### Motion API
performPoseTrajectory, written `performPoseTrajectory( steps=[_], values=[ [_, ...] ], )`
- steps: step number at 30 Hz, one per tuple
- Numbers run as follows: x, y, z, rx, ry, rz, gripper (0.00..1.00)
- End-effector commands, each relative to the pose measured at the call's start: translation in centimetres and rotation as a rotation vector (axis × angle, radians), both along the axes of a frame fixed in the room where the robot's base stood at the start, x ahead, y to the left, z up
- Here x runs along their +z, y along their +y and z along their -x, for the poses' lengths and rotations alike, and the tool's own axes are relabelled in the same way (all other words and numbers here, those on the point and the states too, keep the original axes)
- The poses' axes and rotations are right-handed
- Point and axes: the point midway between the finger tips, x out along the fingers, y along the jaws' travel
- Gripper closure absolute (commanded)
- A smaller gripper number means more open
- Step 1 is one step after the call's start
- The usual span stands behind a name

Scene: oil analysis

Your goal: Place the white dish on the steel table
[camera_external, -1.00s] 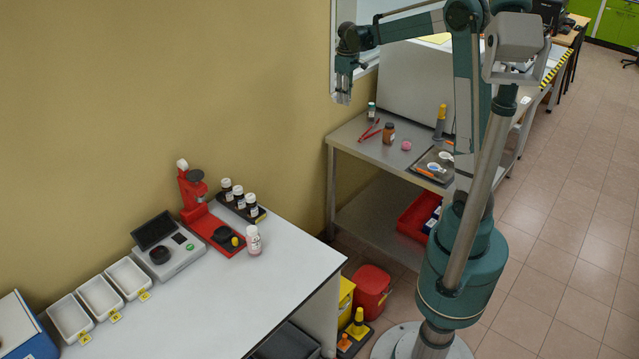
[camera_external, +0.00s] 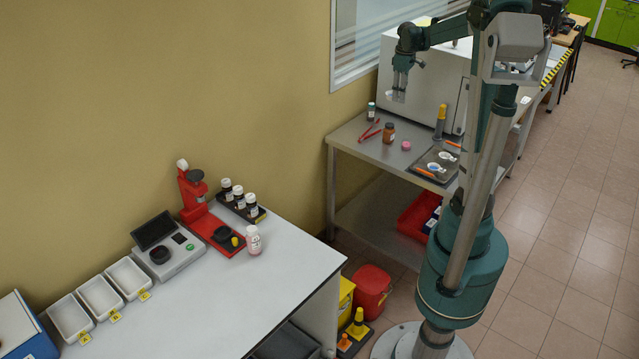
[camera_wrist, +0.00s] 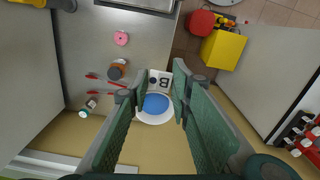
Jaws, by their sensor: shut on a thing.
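My gripper (camera_external: 398,96) hangs above the left part of the steel table (camera_external: 352,143), pointing down, in the external view. In the wrist view my gripper (camera_wrist: 160,84) is shut on a white dish (camera_wrist: 140,117) with a round blue middle and a label reading B. The dish is off the table, and the fingers hide parts of its sides. In the external view it is only a small pale patch at the fingertips. The bare steel top (camera_wrist: 92,28) also shows in the wrist view.
A large grey box (camera_external: 425,85) is behind. The table's front-left corner is clear.

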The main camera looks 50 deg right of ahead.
Motion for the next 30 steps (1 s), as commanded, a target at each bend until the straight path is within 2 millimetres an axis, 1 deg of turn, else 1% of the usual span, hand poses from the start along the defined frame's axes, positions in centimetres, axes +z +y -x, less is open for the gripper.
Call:
performPoseTrajectory(
  steps=[1,6,10,11,20,30],
  values=[
    [0.0,-0.7,0.9,-0.001,0.000,0.000,0.91],
    [-0.1,-2.5,3.3,0.005,0.000,0.000,0.91],
    [-0.2,-3.6,4.9,0.009,0.000,0.000,0.91],
    [-0.7,-3.6,4.9,0.011,0.000,0.000,0.91],
    [-6.4,-3.5,4.8,0.012,0.000,0.000,0.91],
    [-15.1,-3.5,4.7,0.012,0.000,0.000,0.91]
  ],
)
